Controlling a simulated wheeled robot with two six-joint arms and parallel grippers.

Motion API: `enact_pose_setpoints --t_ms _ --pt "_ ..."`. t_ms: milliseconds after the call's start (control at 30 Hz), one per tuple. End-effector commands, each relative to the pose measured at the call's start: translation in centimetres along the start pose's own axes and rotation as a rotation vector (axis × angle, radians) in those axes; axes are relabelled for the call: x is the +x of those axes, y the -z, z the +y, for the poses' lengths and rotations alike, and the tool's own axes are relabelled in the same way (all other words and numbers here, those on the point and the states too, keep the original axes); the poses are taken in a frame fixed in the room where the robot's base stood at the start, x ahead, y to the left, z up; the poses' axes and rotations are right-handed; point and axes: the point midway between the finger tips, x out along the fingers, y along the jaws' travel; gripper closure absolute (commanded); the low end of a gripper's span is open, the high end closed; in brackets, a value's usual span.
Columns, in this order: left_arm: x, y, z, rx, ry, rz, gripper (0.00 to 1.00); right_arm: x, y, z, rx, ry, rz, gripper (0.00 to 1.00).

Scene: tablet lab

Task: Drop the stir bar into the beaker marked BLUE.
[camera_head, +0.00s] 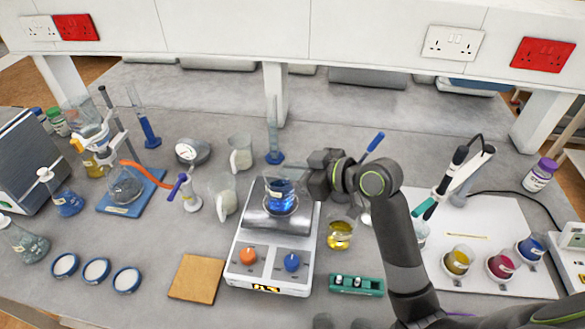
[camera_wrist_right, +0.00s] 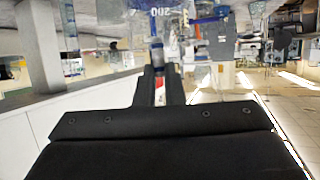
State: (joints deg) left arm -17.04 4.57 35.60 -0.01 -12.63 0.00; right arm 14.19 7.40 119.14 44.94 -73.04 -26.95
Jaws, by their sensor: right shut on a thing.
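My right gripper (camera_head: 316,186) is beside and slightly above a glass vessel of blue liquid (camera_head: 281,201) on the hotplate, at its right. The gripper is shut on a small white and red piece, apparently the stir bar (camera_wrist_right: 160,92), which shows between the fingers in the wrist view; the head view hides it. The hotplate vessel carries a pale label too small to read. Another beaker of blue liquid (camera_head: 530,247) stands at the far right with yellow (camera_head: 458,259) and magenta (camera_head: 501,265) ones. I cannot read which is marked BLUE. My left gripper is not in view.
The hotplate (camera_head: 268,272) has orange and blue knobs. A yellow-filled beaker (camera_head: 341,235) stands right of it, a green rack (camera_head: 356,286) in front of that. A wooden board (camera_head: 196,278) lies front left.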

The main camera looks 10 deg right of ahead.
Motion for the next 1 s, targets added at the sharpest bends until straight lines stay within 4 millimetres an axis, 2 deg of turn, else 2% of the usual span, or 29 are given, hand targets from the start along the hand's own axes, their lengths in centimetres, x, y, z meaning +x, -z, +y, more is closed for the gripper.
enact_pose_setpoints --t_ms 67,100,267,733,867,1000 --pt "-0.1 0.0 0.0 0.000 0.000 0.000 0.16 0.0 0.1 0.0 0.000 0.000 0.000 1.00" --pt "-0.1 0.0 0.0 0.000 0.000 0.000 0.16 0.0 0.1 0.0 0.000 0.000 0.000 0.87" --pt "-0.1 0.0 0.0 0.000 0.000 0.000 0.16 0.0 0.1 0.0 0.000 0.000 0.000 0.66" --pt "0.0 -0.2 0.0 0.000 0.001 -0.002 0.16 -0.3 0.0 0.0 -0.001 -0.001 0.000 0.66" --pt "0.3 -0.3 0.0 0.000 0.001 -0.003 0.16 -1.4 -0.1 0.1 -0.003 -0.003 0.000 0.66" --pt "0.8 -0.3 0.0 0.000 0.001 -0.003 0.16 -3.4 -0.2 0.1 -0.006 -0.003 -0.003 0.66"
